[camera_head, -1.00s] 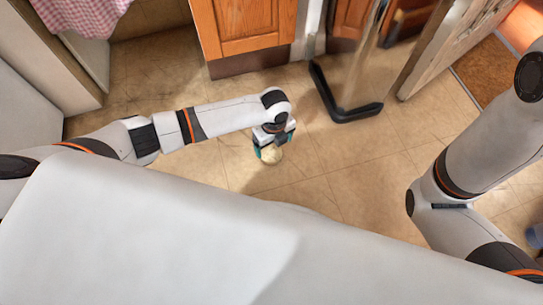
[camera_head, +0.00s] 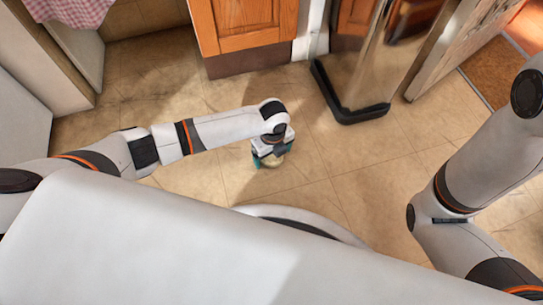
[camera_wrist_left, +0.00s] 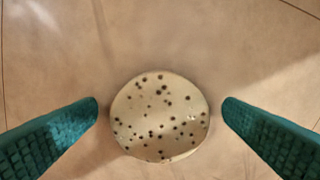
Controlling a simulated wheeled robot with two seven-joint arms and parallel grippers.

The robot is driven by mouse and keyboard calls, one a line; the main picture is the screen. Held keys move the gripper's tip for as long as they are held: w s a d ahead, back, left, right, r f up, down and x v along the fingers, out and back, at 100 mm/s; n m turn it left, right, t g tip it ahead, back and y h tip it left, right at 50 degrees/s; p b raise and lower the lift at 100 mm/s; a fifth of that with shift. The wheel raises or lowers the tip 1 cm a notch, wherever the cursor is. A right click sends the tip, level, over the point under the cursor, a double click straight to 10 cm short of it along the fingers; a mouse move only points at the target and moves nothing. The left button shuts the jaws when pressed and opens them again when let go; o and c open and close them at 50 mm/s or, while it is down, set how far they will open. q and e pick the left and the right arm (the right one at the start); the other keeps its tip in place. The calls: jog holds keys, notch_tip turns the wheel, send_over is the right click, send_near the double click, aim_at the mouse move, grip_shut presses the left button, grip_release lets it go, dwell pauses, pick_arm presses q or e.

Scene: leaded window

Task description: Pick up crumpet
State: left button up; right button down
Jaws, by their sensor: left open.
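The crumpet (camera_wrist_left: 160,118) is a pale round disc with many dark holes, lying on the tiled floor. In the left wrist view it sits between the two teal fingers of my left gripper (camera_wrist_left: 160,108), with a gap on each side. The fingers are open and hold nothing. In the head view my left gripper (camera_head: 270,160) points down at the floor, and the crumpet (camera_head: 272,164) is mostly hidden under it. My right arm shows at the right of the head view, but its gripper is out of view.
A wooden cabinet (camera_head: 246,28) stands beyond the gripper. A shiny bin-like object with a black base (camera_head: 350,114) stands to its right, near an open door (camera_head: 444,52). A checked cloth (camera_head: 70,10) hangs at top left. The tiled floor (camera_head: 370,175) around is clear.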

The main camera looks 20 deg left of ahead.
pick_arm(q)
jog(key=c, duration=1.1)
jog(key=shift+o, duration=0.2)
jog(key=shift+r, duration=0.1)
